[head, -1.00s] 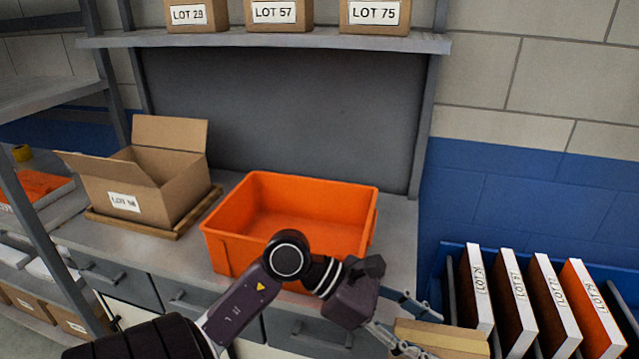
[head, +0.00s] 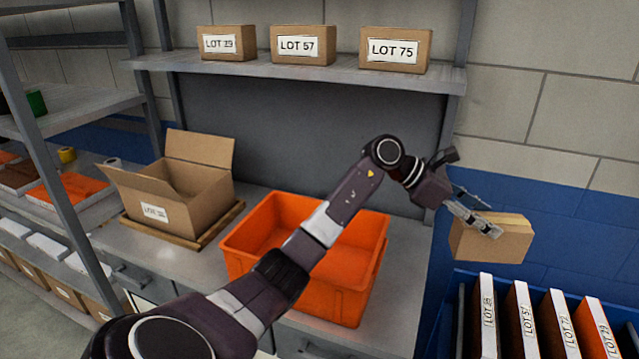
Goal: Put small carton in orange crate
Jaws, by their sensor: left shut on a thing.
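The small carton (head: 505,246) is a plain brown cardboard box at the right of the head view. My left gripper (head: 478,222) is shut on it and holds it in the air, to the right of the workbench and above the blue bin. The orange crate (head: 352,300) stands on the grey bench, open at the top, and what shows of its inside is empty. My left arm crosses in front of the crate and hides part of it. My right gripper is not in view.
A blue bin (head: 455,290) holds several upright labelled panels below the carton. An open cardboard box (head: 185,190) sits on a wooden board left of the crate. Three LOT cartons (head: 303,46) stand on the shelf (head: 300,75) above the bench. A grey rack is at left.

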